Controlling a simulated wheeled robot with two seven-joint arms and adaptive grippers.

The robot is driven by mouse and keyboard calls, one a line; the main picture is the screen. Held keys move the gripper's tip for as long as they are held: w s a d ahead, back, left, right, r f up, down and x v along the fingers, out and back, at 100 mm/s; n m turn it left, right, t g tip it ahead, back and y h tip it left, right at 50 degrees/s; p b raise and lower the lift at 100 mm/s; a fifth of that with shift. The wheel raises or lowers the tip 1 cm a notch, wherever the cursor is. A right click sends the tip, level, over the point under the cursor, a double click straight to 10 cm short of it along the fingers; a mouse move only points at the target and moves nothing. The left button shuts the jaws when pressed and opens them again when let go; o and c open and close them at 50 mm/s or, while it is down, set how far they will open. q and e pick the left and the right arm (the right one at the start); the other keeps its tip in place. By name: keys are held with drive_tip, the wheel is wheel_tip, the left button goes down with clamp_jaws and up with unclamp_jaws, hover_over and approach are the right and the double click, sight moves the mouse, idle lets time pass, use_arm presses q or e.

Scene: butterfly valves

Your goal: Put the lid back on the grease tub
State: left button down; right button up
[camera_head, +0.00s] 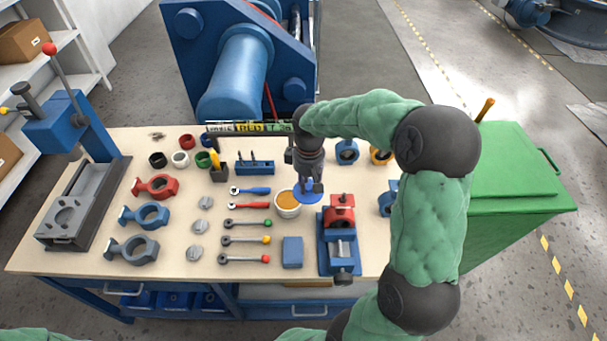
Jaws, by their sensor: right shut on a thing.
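The grease tub (287,211) is a small white round pot with orange-brown grease showing in its open top. It stands on the workbench between the row of tools and the red and blue vise. The lid (311,197) is a blue disc just right of the tub, overlapping the tub's right edge in the picture. My right gripper (309,186) points down and is shut on the lid from above. I cannot tell how high the lid is above the bench. My left gripper is out of view.
The vise (340,242) stands close in front and right of the lid. A blue block (292,251) lies in front of the tub. Ratchets and wrenches (247,223) lie left of it. A tool holder (254,167) stands behind. Valve bodies (147,214) are farther left.

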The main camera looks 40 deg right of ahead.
drive_tip(key=shift+s+a+r, duration=0.15)
drive_tip(key=shift+s+r, duration=0.05)
drive_tip(key=shift+s, duration=0.1)
drive_tip(key=shift+w+a, duration=0.15)
drive_tip(key=w+a+f, duration=0.1)
drive_tip(key=w, duration=0.1)
drive_tip(key=w+a+f+b, duration=0.1)
drive_tip(key=w+f, duration=0.1)
drive_tip(key=w+f+b, duration=0.1)
drive_tip(key=w, duration=0.1)
drive_tip(key=shift+a+f, duration=0.35)
drive_tip(key=shift+a, duration=0.05)
drive_tip(key=shift+f+b, duration=0.75)
drive_tip(key=shift+f, duration=0.35)
drive_tip(key=shift+p, duration=0.4)
idle(0.4)
drive_tip(key=shift+f, duration=0.1)
idle(0.9)
idle(0.5)
